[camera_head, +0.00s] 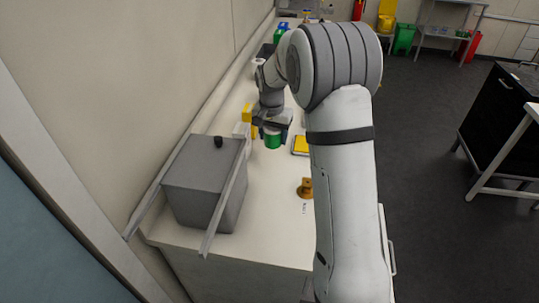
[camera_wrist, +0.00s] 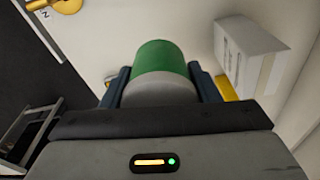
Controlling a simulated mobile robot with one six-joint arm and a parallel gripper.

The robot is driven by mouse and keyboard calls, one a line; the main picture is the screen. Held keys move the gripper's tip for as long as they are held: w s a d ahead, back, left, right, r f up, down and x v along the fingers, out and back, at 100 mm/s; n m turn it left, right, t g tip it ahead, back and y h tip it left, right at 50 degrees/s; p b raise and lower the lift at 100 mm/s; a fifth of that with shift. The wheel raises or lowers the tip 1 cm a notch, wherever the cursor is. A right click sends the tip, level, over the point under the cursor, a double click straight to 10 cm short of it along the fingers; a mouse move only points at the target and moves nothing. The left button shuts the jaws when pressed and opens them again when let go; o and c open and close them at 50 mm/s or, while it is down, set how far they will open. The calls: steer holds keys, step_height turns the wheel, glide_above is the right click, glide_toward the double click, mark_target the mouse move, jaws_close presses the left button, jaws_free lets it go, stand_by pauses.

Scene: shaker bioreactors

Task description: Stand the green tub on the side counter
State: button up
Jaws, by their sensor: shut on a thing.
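The green tub (camera_head: 272,140) is below my gripper (camera_head: 272,122) in the head view, over the white side counter (camera_head: 262,213). In the wrist view the tub (camera_wrist: 160,62) shows a green band and a grey part, between the two dark fingers of my gripper (camera_wrist: 162,88). My gripper is shut on it. I cannot tell whether the tub's base touches the counter or is a little above it.
A grey box (camera_head: 205,180) with a black knob stands on the counter's near left. A white and yellow carton (camera_wrist: 248,55) is close beside the tub. A brass-coloured object (camera_head: 305,188) and a yellow item (camera_head: 300,145) lie to the right. The counter's near middle is clear.

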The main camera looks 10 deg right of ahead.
steer(key=p, duration=0.1)
glide_above(272, 165)
step_height(272, 165, down, 5)
steer(key=shift+s+a+f, duration=0.1)
steer(key=shift+a+f, duration=0.05)
steer(key=shift+f, duration=0.05)
steer(key=shift+f+p, duration=0.5)
steer(key=shift+f, duration=1.65)
steer(key=shift+f, duration=0.2)
steer(key=o, duration=1)
steer(key=shift+r, duration=0.1)
steer(key=shift+o, duration=0.2)
